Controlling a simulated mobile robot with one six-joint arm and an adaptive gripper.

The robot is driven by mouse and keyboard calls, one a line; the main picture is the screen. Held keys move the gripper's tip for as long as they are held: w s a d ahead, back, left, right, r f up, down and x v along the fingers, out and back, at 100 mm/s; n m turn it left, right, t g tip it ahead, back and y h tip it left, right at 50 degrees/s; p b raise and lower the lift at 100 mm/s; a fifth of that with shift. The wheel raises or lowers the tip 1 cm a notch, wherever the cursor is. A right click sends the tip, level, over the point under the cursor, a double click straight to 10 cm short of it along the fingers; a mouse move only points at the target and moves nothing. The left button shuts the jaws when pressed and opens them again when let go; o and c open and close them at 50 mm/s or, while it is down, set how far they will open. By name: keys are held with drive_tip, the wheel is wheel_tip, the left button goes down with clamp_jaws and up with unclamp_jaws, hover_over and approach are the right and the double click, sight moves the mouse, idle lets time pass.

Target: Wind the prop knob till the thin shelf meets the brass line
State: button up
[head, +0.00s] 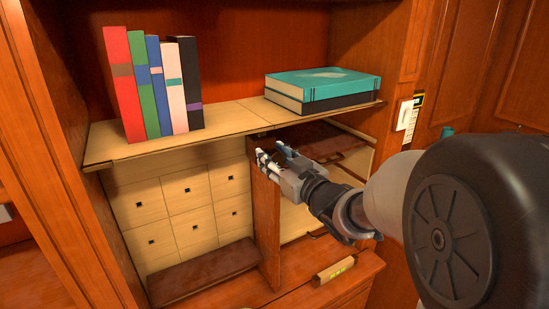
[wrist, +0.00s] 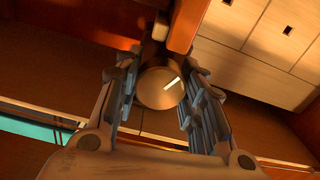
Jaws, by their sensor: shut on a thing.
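The thin shelf (head: 235,118) is a pale wooden board with a seam, bearing books. My gripper (head: 272,158) is below its front edge, at the top of an upright divider. In the wrist view, my gripper (wrist: 160,95) is shut on a round brownish knob (wrist: 155,92) with a white mark on its face. The knob is hidden in the head view. The shelf's underside and edge show in the wrist view (wrist: 45,75).
Several upright books (head: 150,85) stand on the left of the shelf, and a teal book (head: 325,82) lies on a dark one at the right. Small pale drawers (head: 180,210) are below. A white switch-like plate (head: 405,115) is right of the shelf.

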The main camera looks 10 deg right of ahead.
drive_tip(key=shift+c, duration=0.6)
drive_tip(key=shift+r+m+p, duration=0.1)
drive_tip(key=shift+m+p, duration=0.65)
drive_tip(key=shift+m, duration=0.15)
drive_tip(key=m+p, duration=0.1)
drive_tip(key=m, duration=0.2)
drive_tip(key=o, duration=1.1)
drive_tip(key=v, duration=1.2)
